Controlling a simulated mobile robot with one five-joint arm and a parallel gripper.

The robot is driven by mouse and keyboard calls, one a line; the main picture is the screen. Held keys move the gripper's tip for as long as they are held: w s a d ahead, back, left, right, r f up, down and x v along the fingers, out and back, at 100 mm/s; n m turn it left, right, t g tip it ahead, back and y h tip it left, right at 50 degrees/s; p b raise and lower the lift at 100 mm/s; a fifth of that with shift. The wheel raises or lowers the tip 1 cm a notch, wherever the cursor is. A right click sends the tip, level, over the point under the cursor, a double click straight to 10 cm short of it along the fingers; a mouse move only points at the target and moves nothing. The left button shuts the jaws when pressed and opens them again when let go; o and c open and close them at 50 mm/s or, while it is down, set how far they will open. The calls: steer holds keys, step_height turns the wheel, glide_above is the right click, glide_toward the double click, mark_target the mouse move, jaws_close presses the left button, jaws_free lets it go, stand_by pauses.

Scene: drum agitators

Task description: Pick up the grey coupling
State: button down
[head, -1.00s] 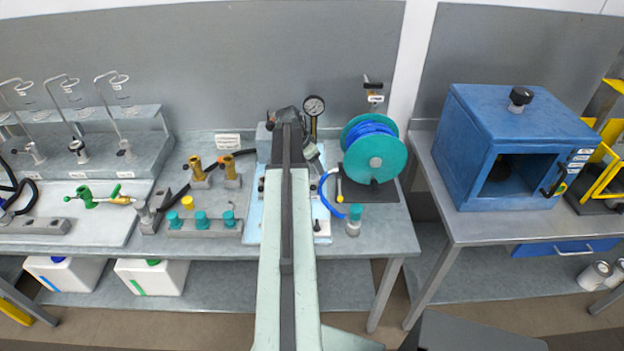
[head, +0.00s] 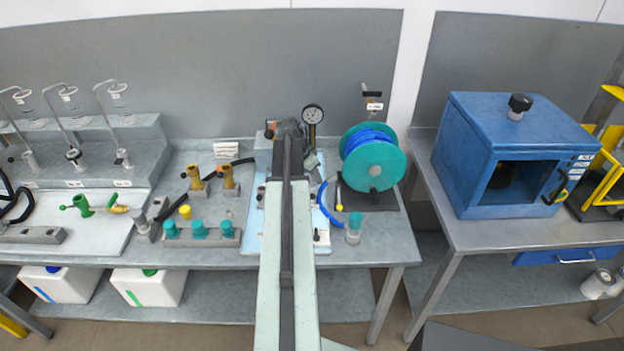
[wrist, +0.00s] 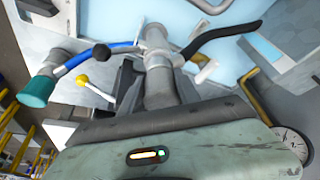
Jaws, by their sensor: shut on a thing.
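The grey coupling (wrist: 160,87) shows in the wrist view as a grey cylindrical piece standing out from the dark edge of my gripper (wrist: 160,112). A silver fitting with a blue hose to the left and a black curved piece to the right lies just beyond it; I cannot tell whether they are joined. My gripper is shut on the coupling, though its fingertips are mostly hidden. In the head view my gripper (head: 288,130) is over the pale blue mat (head: 252,232), and my arm hides the coupling.
A pressure gauge (head: 312,114) stands just behind and right of my gripper. A teal reel with blue hose (head: 372,160) is to the right. Teal-capped pieces on a grey block (head: 202,236) and brass fittings (head: 228,178) stand left. A blue box (head: 515,150) is on the right bench.

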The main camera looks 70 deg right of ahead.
step_height(320, 180, up, 4)
steer(key=p, duration=0.3)
steer(key=w+a+p, duration=0.1)
steer(key=w+a, duration=0.3)
steer(key=a, duration=1.1)
steer(key=shift+a+r, duration=0.25)
steer(key=shift+r, duration=0.1)
steer(key=shift+w, duration=0.1)
